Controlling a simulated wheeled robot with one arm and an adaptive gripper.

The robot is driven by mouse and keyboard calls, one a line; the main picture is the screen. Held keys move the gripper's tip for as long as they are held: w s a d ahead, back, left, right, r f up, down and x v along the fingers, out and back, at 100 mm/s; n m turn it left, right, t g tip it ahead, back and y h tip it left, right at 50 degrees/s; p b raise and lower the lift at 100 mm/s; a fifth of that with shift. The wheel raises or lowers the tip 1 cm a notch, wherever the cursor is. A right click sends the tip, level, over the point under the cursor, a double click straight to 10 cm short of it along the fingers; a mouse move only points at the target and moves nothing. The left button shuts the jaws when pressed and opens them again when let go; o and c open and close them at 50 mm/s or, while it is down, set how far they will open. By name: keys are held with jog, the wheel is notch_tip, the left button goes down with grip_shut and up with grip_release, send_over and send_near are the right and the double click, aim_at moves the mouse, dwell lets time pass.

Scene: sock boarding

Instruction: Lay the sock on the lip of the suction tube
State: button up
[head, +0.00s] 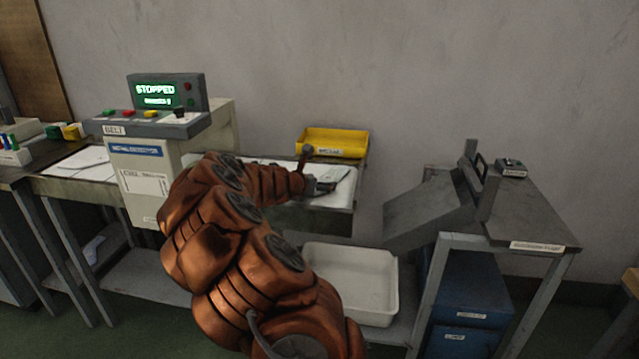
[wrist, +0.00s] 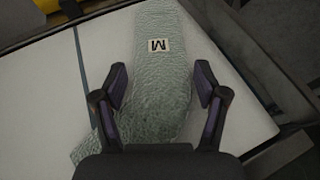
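A pale green sock (wrist: 160,75) with a small "M" label lies flat on the white belt surface (wrist: 50,90) in the wrist view. It also shows in the head view (head: 342,182), at the right end of the belt, partly hidden by my gripper. My gripper (wrist: 156,86) is open, with one finger on each side of the sock; whether the fingers touch it I cannot tell. In the head view my gripper (head: 318,180) is low over the belt end. I cannot clearly make out a suction tube or its lip; a grey sloped chute (head: 425,208) stands on the right.
A yellow tray (head: 333,148) sits behind the belt end. A white bin (head: 355,290) is below and right of it. The belt machine (head: 150,160) with a "STOPPED" display stands left. A grey table (head: 525,230) on the right carries the chute, with blue boxes (head: 470,290) underneath.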

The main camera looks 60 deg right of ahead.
jog(key=shift+o, duration=1.1)
jog(key=shift+a+r, duration=0.1)
jog(key=p+v, duration=0.1)
jog(key=v, duration=0.9)
jog(key=shift+a+r, duration=0.1)
jog(key=shift+v, duration=0.8)
